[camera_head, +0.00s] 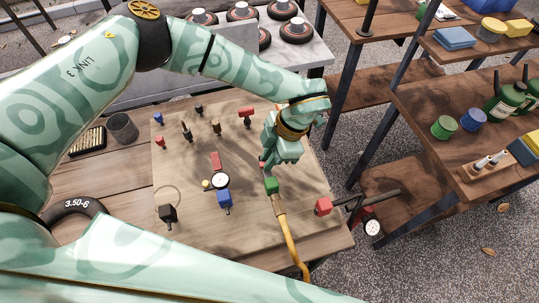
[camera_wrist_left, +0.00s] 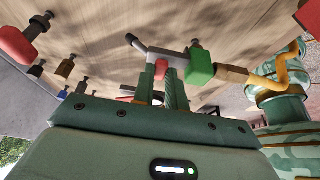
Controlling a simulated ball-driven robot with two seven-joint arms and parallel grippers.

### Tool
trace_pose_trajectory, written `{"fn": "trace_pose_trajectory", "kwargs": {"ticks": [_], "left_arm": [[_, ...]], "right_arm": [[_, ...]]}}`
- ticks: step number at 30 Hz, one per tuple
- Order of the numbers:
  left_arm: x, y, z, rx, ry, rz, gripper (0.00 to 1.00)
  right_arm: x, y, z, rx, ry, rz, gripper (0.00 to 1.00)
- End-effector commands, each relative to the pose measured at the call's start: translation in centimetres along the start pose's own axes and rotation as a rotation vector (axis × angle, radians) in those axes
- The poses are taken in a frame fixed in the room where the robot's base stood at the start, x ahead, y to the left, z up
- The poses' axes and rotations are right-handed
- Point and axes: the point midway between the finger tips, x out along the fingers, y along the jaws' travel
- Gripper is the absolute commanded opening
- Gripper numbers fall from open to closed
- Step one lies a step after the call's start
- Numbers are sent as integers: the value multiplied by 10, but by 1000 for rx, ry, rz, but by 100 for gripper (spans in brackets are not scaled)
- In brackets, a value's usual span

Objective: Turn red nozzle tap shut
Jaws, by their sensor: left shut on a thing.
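The red nozzle tap (camera_wrist_left: 161,70) shows in the left wrist view as a small red piece between my left fingertips, below a grey pipe-like nozzle (camera_wrist_left: 140,46). A green block (camera_wrist_left: 200,66) joins the nozzle to a yellow hose. In the head view the green block (camera_head: 271,185) and hose (camera_head: 291,240) lie on the wooden table. My left gripper (camera_head: 266,165) reaches down just above the green block. It is shut on the red tap, which it mostly hides in the head view. How far the tap is turned cannot be told. My right gripper is out of view.
On the wooden table (camera_head: 300,243) stand a blue fitting (camera_head: 225,199), a black fitting (camera_head: 168,213), a round gauge (camera_head: 221,181), a red T-handle (camera_head: 246,113) and several small fittings. A red-ended tool (camera_head: 323,206) lies at the right edge. Shelves (camera_head: 440,100) stand further right.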

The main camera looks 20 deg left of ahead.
Motion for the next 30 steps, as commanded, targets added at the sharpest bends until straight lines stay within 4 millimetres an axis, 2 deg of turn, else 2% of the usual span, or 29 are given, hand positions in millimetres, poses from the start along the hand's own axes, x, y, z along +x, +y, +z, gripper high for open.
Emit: {"fn": "trace_pose_trajectory", "kwargs": {"ticks": [3, 4, 6, 14, 17, 20, 30], "left_arm": [[-1, 1, 0, -2, -2, 3, 0], [-1, 2, 0, -2, -2, 3, 22], [-1, 1, 0, -2, -2, 3, 36], [-1, 0, 0, -2, -1, 1, 36], [-8, 1, 0, -1, -2, 2, 36], [-24, 1, 0, -2, -4, 4, 36], [-115, 1, 0, -3, -4, 5, 36]], "right_arm": [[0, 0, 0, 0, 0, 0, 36], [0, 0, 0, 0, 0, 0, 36], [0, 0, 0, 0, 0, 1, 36], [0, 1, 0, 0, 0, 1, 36], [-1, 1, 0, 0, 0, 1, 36], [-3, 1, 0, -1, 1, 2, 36], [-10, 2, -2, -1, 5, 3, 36]]}}
